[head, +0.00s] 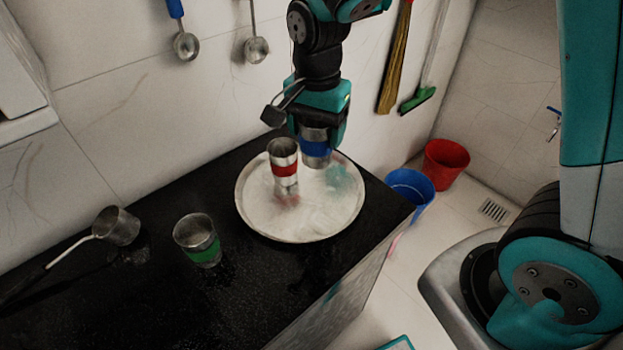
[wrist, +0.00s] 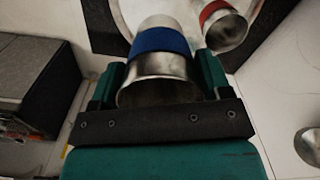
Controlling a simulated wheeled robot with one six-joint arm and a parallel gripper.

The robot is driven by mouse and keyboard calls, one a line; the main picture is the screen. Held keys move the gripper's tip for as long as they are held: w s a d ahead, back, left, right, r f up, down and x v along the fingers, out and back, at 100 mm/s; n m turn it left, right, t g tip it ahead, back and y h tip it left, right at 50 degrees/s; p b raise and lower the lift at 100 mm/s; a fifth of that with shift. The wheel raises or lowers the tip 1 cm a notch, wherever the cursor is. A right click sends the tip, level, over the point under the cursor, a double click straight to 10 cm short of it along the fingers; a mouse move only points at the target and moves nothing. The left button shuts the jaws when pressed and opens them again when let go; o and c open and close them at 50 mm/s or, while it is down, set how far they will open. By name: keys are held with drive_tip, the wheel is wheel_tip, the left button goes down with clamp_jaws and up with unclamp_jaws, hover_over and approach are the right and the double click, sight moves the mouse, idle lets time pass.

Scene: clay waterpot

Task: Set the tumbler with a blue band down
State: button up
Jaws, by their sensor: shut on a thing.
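The tumbler with a blue band (head: 315,148) is a metal cup held in my gripper (head: 316,127) over the right back part of the round metal tray (head: 290,236). In the wrist view the blue-banded tumbler (wrist: 160,62) sits between the two fingers of my gripper (wrist: 160,85), mouth toward the camera. I cannot tell whether its base touches the tray. The tumbler with a red band (head: 284,168) stands upright on the tray just to the left. It also shows in the wrist view (wrist: 222,25).
A tumbler with a green band (head: 198,241) and a long-handled dipper (head: 117,226) are on the black counter (head: 170,300) left of the tray. A blue bucket (head: 409,188) and a red bucket (head: 445,163) stand on the floor at right. Ladles (head: 256,49) hang on the wall.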

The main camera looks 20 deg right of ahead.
wheel_tip(320, 180, down, 14)
drive_tip(key=shift+r, duration=0.1)
idle(0.4)
drive_tip(key=shift+f, duration=0.2)
drive_tip(key=o, duration=1)
drive_tip(key=shift+r, duration=0.1)
drive_tip(key=shift+c, duration=0.2)
drive_tip(key=shift+r, duration=0.1)
